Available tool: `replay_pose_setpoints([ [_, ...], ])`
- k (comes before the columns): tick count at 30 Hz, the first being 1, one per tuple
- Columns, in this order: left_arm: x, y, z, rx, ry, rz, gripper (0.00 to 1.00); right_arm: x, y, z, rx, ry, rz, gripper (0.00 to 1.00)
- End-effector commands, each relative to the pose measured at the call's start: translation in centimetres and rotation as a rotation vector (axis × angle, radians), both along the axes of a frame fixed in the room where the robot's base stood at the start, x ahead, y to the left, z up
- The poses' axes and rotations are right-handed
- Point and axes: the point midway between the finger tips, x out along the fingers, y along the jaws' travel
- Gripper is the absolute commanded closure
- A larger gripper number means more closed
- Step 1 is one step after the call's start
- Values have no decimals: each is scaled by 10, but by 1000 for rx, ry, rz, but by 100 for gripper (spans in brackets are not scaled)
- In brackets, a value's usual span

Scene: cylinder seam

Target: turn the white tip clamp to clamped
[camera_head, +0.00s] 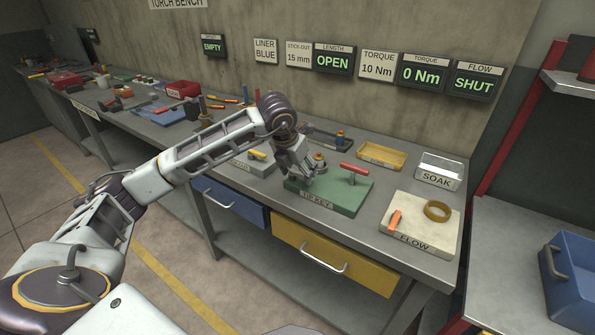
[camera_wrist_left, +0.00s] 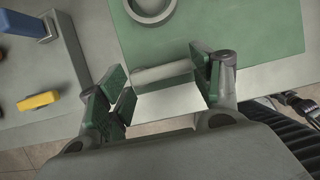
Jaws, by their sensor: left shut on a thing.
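My left gripper (camera_head: 301,174) is over the left front part of the green TIP KEY board (camera_head: 340,200). In the left wrist view the fingers (camera_wrist_left: 165,85) are closed around a short white bar (camera_wrist_left: 162,72), which I take to be the handle of the white tip clamp. The bar lies crosswise between the pads, near the board's edge. The clamp's body is hidden by the gripper in the head view, so its turned position cannot be told. A pale ring (camera_wrist_left: 152,8) on the board shows ahead of the fingers. My right gripper is not in view.
A red-handled key (camera_head: 354,169) stands on the board right of the gripper, with a brass part (camera_head: 319,157) close behind the fingers. The FLOW board (camera_head: 425,238) with an orange lever is at right. A yellow tray (camera_head: 381,155) and the SOAK box (camera_head: 438,172) stand behind.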

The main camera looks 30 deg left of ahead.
Motion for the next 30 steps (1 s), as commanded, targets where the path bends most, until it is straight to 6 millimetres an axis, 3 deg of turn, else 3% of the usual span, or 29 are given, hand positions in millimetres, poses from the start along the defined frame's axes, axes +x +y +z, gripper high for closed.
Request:
replay_pose_setpoints([
  [15,1,0,0,0,-1,23,59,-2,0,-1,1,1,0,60],
  [16,1,0,0,0,-1,23,34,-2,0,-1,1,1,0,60],
  [21,1,0,0,-1,0,22,13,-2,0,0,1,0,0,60],
  [30,1,0,0,0,0,21,13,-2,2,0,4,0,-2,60],
])
